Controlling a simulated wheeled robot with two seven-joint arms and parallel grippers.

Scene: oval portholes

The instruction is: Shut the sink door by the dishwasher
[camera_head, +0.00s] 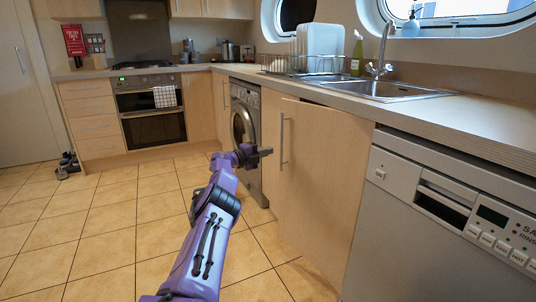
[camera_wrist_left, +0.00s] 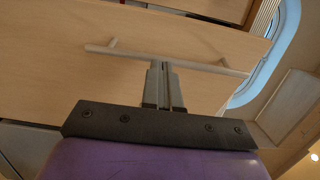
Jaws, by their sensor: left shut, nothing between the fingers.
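The sink door (camera_head: 325,170) is a light wood panel just left of the white dishwasher (camera_head: 440,215). It stands slightly ajar, with its left edge out from the cabinet front and a dark gap under the worktop. Its long vertical bar handle (camera_head: 283,140) is near the left edge. My left gripper (camera_head: 267,152) is shut and empty, just left of the handle. In the left wrist view, the shut fingertips (camera_wrist_left: 160,64) overlap the handle bar (camera_wrist_left: 205,65) in front of the door face (camera_wrist_left: 60,75). I cannot tell whether they touch it. My right gripper is out of view.
A washing machine (camera_head: 245,135) stands left of the sink door, close behind my left gripper. The worktop (camera_head: 450,115) with the steel sink (camera_head: 385,90) runs above. An oven (camera_head: 152,112) is at the back. The tiled floor (camera_head: 80,235) on the left is mostly clear.

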